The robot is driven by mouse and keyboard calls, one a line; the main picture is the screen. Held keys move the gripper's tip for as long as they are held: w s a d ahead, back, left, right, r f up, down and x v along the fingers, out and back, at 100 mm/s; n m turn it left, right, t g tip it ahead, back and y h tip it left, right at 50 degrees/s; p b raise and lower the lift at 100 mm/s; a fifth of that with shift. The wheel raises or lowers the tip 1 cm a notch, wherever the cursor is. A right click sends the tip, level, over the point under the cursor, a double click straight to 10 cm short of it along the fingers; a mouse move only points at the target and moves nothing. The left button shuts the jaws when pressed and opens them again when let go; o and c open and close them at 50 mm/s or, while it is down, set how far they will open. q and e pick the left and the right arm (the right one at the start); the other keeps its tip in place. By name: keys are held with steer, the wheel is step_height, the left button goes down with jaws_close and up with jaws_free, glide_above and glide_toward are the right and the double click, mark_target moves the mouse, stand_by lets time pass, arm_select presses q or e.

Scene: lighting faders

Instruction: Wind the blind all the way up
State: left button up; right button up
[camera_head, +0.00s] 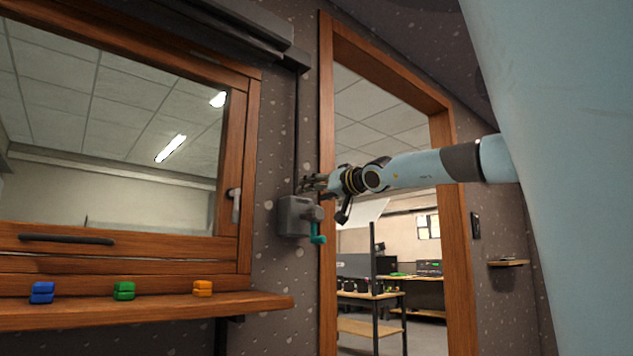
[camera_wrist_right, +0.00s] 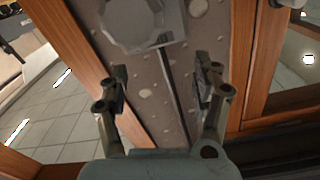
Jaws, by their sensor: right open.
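The dark blind housing (camera_head: 215,28) runs along the top of the window; no lowered fabric shows over the visible glass. A grey winder box (camera_head: 292,217) is on the speckled wall between window and doorway, with a teal crank handle (camera_head: 318,236) hanging at its right side. My right gripper (camera_head: 312,183) is just above the box, its fingers pointing left. In the right wrist view my right gripper (camera_wrist_right: 165,92) is open and empty, the grey box (camera_wrist_right: 140,22) beyond its fingertips. A dark vertical strip (camera_wrist_right: 174,88) shows between the fingers. My left gripper is out of view.
A wooden sill (camera_head: 150,309) below the window holds a blue block (camera_head: 42,292), a green block (camera_head: 124,290) and an orange block (camera_head: 203,288). The wooden doorway frame (camera_head: 327,120) stands close to the right of the box. A shelf trolley (camera_head: 370,298) shows through the doorway.

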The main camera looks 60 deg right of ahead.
steer(key=shift+r, duration=1.65)
